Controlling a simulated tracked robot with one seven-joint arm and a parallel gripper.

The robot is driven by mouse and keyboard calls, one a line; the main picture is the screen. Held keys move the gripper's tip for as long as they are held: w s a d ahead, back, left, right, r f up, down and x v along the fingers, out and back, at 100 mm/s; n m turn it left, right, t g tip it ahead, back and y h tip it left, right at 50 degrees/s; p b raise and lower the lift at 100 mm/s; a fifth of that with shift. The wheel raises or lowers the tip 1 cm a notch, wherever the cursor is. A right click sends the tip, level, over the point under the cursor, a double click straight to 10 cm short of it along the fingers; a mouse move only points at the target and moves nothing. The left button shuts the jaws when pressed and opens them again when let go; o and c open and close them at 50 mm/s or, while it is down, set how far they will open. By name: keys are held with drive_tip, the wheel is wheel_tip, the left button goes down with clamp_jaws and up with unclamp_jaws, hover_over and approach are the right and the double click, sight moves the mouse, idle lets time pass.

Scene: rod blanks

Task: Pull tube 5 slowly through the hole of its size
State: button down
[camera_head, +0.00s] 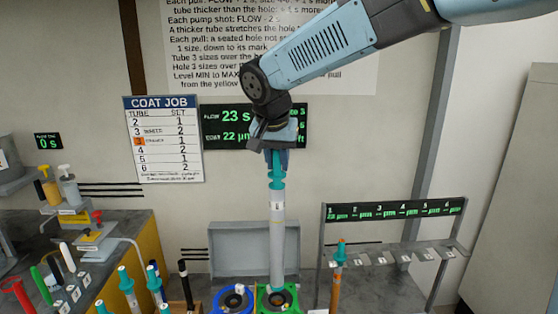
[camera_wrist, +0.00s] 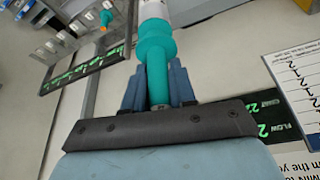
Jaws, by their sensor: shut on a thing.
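A long pale grey tube (camera_head: 277,240) with a teal top hangs upright below my gripper (camera_head: 276,152). My gripper is shut on the tube's teal top, which also shows in the wrist view (camera_wrist: 155,48) between the fingers (camera_wrist: 158,88). The number on the tube's label is too small to read. The tube's lower end stands in or just over the green-ringed hole (camera_head: 264,303); how deep it sits is hidden. A blue-ringed hole (camera_head: 222,303) lies beside it on the left.
A rack (camera_head: 400,250) with numbered slots stands at right, an orange tube (camera_head: 336,285) in its first slot. Several teal-topped tubes (camera_head: 126,282) and coloured handles stand at lower left. A grey panel (camera_head: 240,235) stands behind the holes. The wall display (camera_head: 215,118) reads FLOW 23 s.

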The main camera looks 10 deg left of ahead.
sight(277, 173)
drive_tip(key=shift+f, duration=2.45)
idle(1.5)
drive_tip(key=shift+f, duration=1.8)
drive_tip(key=shift+f, duration=4.15)
